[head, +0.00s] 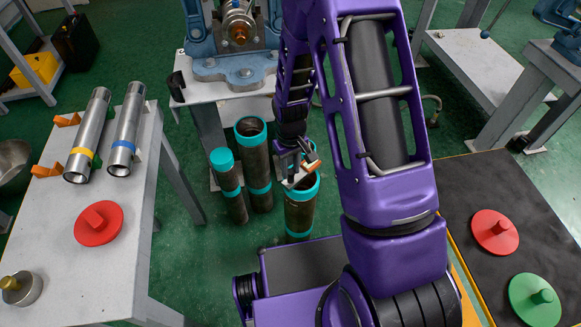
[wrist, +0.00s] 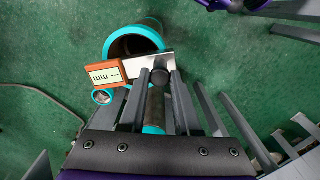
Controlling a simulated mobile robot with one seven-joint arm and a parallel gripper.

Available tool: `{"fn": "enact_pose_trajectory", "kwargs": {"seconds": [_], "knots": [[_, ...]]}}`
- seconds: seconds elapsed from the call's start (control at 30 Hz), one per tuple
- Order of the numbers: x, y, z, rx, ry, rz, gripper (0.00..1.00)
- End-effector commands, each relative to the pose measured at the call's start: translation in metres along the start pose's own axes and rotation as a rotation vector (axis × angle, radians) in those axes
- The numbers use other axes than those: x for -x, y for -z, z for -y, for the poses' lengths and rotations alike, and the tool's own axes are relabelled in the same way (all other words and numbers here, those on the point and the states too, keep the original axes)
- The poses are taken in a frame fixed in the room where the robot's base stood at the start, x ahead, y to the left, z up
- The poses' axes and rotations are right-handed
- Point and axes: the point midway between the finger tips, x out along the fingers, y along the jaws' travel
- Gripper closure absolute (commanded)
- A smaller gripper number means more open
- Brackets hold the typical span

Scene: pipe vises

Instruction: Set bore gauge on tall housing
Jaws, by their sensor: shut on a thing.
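The bore gauge is an orange block with a small display (wrist: 104,75) and a pale metal plate with a dark round knob; it also shows in the head view (head: 312,167). My gripper (head: 293,168) is shut on the gauge; its fingers (wrist: 157,95) sit around the knob. The gauge is at the near rim of an open dark pipe housing with teal bands (head: 300,212), whose mouth shows in the wrist view (wrist: 135,27). I cannot tell whether it touches the rim. Two other teal-banded housings stand to the left, a middle one (head: 254,165) and a narrower one (head: 228,187).
A white table (head: 140,225) at left holds two silver pipes (head: 90,135) (head: 128,128) and a red cap (head: 98,223). A vise stand (head: 235,88) stands behind the housings. A black-topped surface (head: 450,195) at right holds a red cap (head: 494,232) and green cap (head: 534,300).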

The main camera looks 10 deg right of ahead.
Motion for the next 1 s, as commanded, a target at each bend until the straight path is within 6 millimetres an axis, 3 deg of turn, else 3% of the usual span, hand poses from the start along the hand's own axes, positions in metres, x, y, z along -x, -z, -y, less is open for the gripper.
{"fn": "enact_pose_trajectory", "kwargs": {"seconds": [1.0], "knots": [[-0.0046, -0.0006, -0.0004, 0.000, 0.000, -0.001, 1.00]]}}
